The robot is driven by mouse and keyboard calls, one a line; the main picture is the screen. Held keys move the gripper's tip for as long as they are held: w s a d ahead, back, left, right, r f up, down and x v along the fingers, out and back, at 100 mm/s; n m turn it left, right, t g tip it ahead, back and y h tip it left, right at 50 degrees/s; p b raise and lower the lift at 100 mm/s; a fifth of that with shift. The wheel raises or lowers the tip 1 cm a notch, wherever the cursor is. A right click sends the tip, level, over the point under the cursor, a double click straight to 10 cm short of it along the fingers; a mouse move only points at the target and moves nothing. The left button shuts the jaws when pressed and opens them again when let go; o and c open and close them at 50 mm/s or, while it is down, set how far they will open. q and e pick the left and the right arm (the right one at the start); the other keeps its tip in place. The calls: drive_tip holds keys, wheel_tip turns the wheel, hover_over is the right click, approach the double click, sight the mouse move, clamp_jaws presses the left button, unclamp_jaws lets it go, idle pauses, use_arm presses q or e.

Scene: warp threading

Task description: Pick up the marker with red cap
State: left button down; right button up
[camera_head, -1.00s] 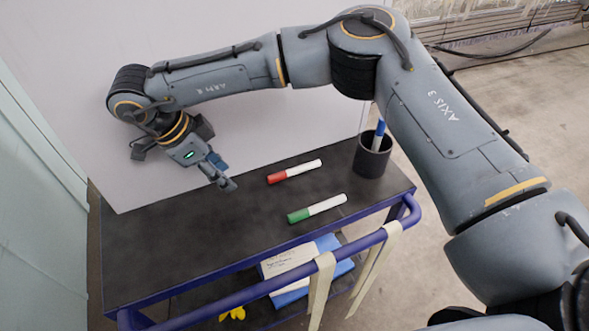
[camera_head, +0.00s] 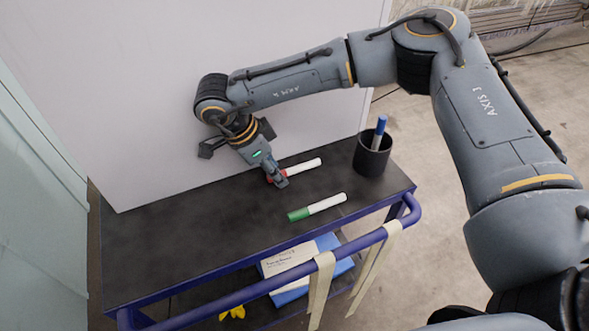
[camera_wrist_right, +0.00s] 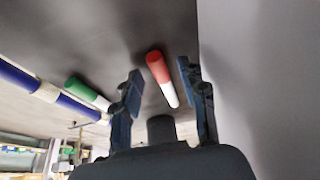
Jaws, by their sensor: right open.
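The marker with the red cap (camera_head: 306,166) lies on the dark top of the cart, white body toward the right. In the head view my right gripper (camera_head: 277,180) is over its red cap end and partly hides it. In the right wrist view the same marker (camera_wrist_right: 160,76) shows between the two spread fingers of my right gripper (camera_wrist_right: 158,88), with a gap on each side. The fingers are open and hold nothing. Whether they are at the marker's height I cannot tell. My left gripper is not in view.
A marker with a green cap (camera_head: 317,207) lies nearer the cart's front edge. A black cup (camera_head: 372,157) with a blue-capped marker (camera_head: 380,132) stands at the right end. A pale wall (camera_head: 160,90) rises behind the cart top (camera_head: 170,245). A blue rail (camera_head: 290,268) runs along the front.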

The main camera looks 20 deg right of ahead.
drive_tip(key=shift+f, duration=0.1)
clamp_jaws()
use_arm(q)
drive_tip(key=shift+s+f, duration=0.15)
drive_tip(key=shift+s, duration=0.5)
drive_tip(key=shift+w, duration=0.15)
